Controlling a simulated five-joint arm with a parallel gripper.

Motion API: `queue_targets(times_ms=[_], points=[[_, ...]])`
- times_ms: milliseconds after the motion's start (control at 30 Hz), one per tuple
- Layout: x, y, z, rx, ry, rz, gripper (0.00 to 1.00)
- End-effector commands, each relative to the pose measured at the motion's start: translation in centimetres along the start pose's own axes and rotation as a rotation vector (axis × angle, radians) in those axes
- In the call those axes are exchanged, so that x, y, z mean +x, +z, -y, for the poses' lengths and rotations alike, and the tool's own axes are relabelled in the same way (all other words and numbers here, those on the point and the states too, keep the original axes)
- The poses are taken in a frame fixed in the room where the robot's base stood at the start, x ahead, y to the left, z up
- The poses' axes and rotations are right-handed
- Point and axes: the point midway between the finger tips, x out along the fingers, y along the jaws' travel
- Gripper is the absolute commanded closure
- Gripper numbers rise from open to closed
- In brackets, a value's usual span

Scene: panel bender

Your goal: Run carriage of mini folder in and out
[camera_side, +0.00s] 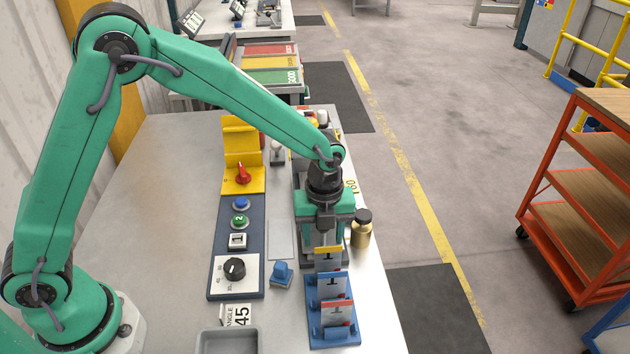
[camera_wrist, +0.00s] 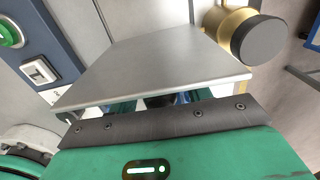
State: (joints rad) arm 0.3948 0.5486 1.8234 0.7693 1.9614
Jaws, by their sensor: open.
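The mini folder is the small green machine (camera_side: 343,203) on a dark grey base near the right edge of the bench. My gripper (camera_side: 325,222) points down right at it, in front of its green body in the side view. The jaws are open. Their tips are small here, and I cannot tell whether they touch the folder. In the wrist view a flat grey plate (camera_wrist: 165,65) fills the middle. Below it a green body (camera_wrist: 215,145) carries a dark bolted strip and a lit white indicator. The carriage cannot be told apart clearly; my fingers are not clear there.
A brass bottle with a dark cap (camera_side: 361,232) stands close right of the folder. A blue rack (camera_side: 335,338) with cards stands in front. The control panel (camera_side: 225,258) with buttons and dial lies left, with a small blue block (camera_side: 282,273) between. Bare bench (camera_side: 165,200) lies further left.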

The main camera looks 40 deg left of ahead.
Motion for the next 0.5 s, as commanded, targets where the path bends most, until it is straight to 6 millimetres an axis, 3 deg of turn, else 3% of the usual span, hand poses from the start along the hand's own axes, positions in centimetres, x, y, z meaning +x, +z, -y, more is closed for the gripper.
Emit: queue_targets(times_ms=[100, 333, 500], points=[[0.0, 0.0, -0.01, 0.0, 0.0, 0.0, 0.53], [-0.02, 0.0, -0.01, 0.0, 0.0, 0.0, 0.98], [-0.02, 0.1, 0.0, 0.0, 0.0, 0.0, 1.0]])
